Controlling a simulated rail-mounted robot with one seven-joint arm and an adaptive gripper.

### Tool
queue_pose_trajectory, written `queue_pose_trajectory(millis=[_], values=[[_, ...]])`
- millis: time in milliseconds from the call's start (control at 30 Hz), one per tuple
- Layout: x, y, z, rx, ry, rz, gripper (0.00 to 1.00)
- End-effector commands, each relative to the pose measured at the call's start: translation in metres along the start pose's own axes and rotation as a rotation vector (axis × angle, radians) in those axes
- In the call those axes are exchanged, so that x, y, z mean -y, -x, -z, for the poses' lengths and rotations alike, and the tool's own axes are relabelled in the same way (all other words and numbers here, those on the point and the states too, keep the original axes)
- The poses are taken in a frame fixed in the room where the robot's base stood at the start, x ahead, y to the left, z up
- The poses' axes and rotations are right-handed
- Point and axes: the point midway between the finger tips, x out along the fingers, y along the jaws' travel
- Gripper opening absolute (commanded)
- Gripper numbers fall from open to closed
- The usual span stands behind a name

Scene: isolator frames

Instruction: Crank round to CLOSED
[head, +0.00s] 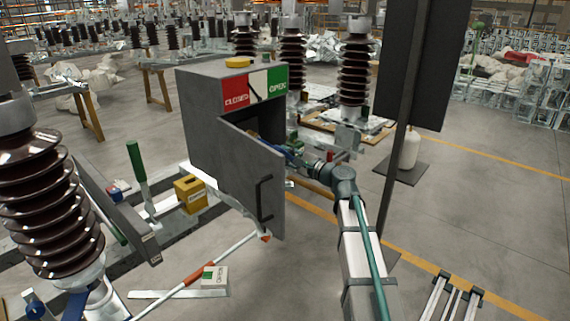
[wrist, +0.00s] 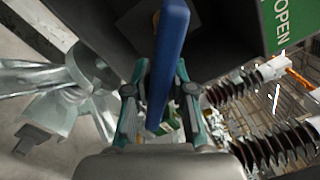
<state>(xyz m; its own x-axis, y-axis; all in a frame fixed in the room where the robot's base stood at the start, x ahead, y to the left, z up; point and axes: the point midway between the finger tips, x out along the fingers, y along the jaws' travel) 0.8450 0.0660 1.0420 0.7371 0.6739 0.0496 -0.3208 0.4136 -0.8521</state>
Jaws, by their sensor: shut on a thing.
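A grey drive box (head: 210,110) stands left of centre in the head view with its door (head: 240,185) swung open. On its top front are a red CLOSED panel (head: 236,95) and a green OPEN panel (head: 277,79). A dark slanted pointer (head: 254,88) lies on the white strip between them. My gripper (head: 294,157) reaches into the box opening from the right, partly hidden by the door. In the wrist view, my gripper (wrist: 161,72) is shut on the blue crank handle (wrist: 173,32), with a teal finger on each side. The crank's inner end is hidden.
The open door with its black handle (head: 264,198) stands left of my arm. A dark upright panel (head: 420,65) on a post is close on the right. Brown ribbed insulators (head: 355,75) stand behind the box. A yellow block (head: 190,194) sits left of it.

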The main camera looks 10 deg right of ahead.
Motion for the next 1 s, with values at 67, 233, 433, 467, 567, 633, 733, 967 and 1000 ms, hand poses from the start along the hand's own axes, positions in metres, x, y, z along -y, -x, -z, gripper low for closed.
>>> queue_pose_trajectory(millis=[67, 233, 433, 467, 567, 633, 733, 967, 1000], values=[[-0.0014, 0.0, 0.0027, -0.002, 0.023, -0.001, 0.0], [-0.003, -0.0001, 0.0062, 0.002, 0.109, -0.003, 0.0], [0.0006, -0.0002, 0.006, 0.007, 0.222, -0.006, 0.0], [0.0011, -0.0002, 0.0057, 0.007, 0.23, -0.007, 0.0], [0.0008, -0.0002, 0.0067, 0.008, 0.262, -0.008, 0.0], [0.0001, -0.0004, 0.0084, 0.01, 0.304, -0.008, 0.0], [0.001, -0.0006, 0.0095, 0.012, 0.375, -0.009, 0.0], [0.0048, -0.0005, 0.0081, 0.017, 0.468, -0.012, 0.0], [0.0043, -0.0006, 0.009, 0.018, 0.488, -0.013, 0.0]])
